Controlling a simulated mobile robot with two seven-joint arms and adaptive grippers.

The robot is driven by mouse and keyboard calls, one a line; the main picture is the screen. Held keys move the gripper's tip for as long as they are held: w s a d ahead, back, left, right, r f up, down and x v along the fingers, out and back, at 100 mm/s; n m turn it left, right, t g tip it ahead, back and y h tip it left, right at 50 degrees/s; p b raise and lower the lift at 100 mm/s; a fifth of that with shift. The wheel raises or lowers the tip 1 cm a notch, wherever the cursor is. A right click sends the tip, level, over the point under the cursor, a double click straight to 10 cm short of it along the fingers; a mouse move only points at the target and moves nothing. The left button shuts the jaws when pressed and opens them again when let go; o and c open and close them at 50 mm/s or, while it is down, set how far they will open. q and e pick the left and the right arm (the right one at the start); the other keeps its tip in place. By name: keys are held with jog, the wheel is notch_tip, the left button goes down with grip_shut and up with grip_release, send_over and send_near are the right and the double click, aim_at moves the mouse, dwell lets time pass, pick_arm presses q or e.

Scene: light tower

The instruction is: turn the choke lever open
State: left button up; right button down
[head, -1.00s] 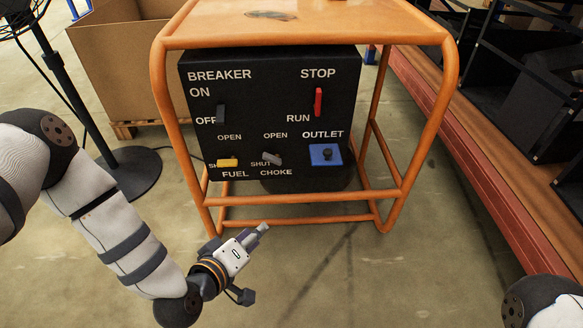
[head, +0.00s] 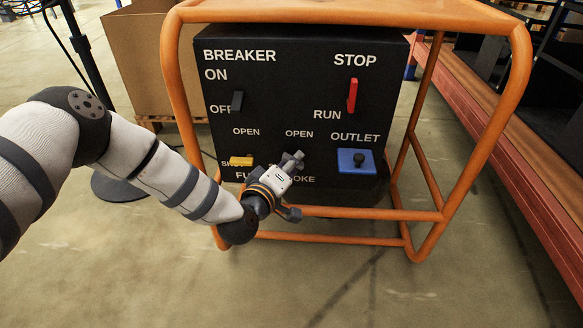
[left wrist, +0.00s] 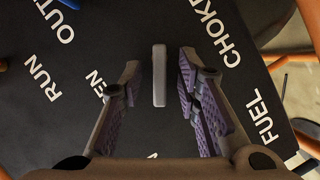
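The choke lever (left wrist: 159,75) is a light grey bar on the black panel (head: 300,95). In the left wrist view it stands between the two fingers, with a gap on either side. My left gripper (head: 293,159) is open around it, close in front of the panel. In the head view the gripper covers most of the lever and part of the CHOKE label (head: 304,180). I cannot tell the lever's exact angle in the head view. My right gripper is not in view.
Nearby on the panel are the yellow fuel lever (head: 241,161), grey breaker lever (head: 237,101), red stop/run lever (head: 352,95) and blue outlet (head: 355,161). An orange tube frame (head: 400,215) surrounds the panel. A rack (head: 500,130) stands at right.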

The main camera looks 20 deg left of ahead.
pick_arm(q)
grip_shut()
jog(key=shift+r, duration=0.1)
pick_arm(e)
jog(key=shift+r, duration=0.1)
pick_arm(q)
jog(key=shift+w+d+r+m+g+y+p, duration=0.1)
jog(key=shift+d+m+g+y+p, duration=0.3)
jog(key=shift+m+y+p, duration=0.55)
jog(key=shift+w+d+r+m+g+y+p, duration=0.15)
jog(key=shift+m+g+y+p, duration=0.3)
jog(key=shift+m+p, duration=1)
jog(key=shift+s+d+r+m+g+y+p, duration=0.1)
jog(key=shift+d+m+g+y+p, duration=0.3)
jog(key=shift+m+y+p, duration=0.75)
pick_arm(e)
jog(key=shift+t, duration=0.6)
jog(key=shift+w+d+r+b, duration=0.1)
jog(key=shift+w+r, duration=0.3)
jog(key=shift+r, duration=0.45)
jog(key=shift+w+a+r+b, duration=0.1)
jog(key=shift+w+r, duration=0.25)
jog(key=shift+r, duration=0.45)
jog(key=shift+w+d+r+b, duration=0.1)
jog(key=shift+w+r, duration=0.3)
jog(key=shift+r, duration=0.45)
pick_arm(q)
jog(key=shift+m+h, duration=0.35)
jog(key=shift+m, duration=0.2)
grip_release()
